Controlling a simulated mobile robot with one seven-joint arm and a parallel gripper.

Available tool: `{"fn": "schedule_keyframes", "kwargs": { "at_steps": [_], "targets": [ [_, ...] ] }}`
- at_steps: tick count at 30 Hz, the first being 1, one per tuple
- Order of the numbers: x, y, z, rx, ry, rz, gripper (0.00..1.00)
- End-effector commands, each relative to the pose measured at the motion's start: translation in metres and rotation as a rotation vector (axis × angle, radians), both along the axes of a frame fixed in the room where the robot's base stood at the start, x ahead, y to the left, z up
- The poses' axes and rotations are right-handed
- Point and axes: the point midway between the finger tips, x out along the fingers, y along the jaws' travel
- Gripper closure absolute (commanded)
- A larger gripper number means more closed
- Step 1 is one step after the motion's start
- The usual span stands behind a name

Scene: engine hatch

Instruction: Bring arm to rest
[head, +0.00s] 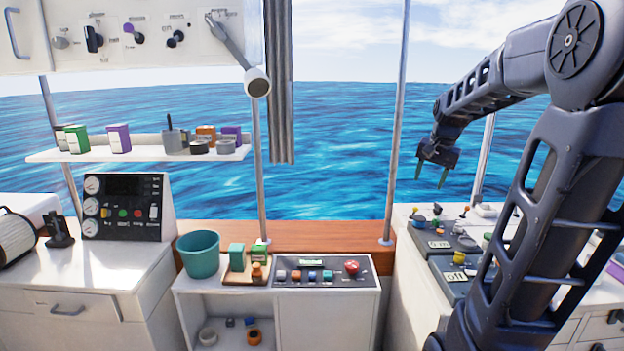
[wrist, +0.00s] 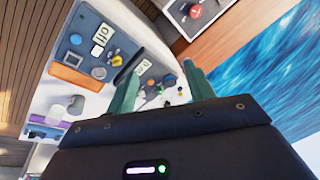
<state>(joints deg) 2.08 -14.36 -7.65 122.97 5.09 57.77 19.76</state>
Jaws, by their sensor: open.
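My gripper (head: 437,165) hangs in the air at the right of the head view, in front of the sea and above the right-hand counter. Its two green fingers point down and are apart, with nothing between them. In the wrist view my gripper (wrist: 158,88) also shows its fingers spread and empty. My dark arm rises at the right of the head view and bends over to the left. Below the gripper lie dark panels (head: 432,241) with knobs and labels on the white right counter.
The centre cabinet holds a teal bucket (head: 198,254) and a button panel (head: 322,270) with a red knob. A shelf (head: 137,154) with small boxes and cans hangs at the left. A gauge box (head: 122,207) stands on the left counter. A thin post (head: 397,130) stands left of the gripper.

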Motion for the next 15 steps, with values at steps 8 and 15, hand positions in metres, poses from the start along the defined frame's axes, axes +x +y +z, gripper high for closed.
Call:
{"fn": "schedule_keyframes", "kwargs": {
  "at_steps": [8,15],
  "targets": [
    [-0.079,0.031,-0.001,-0.07,-0.066,0.191,0.47],
    [-0.142,0.052,-0.016,-0.148,-0.118,0.35,0.47]
  ]
}}
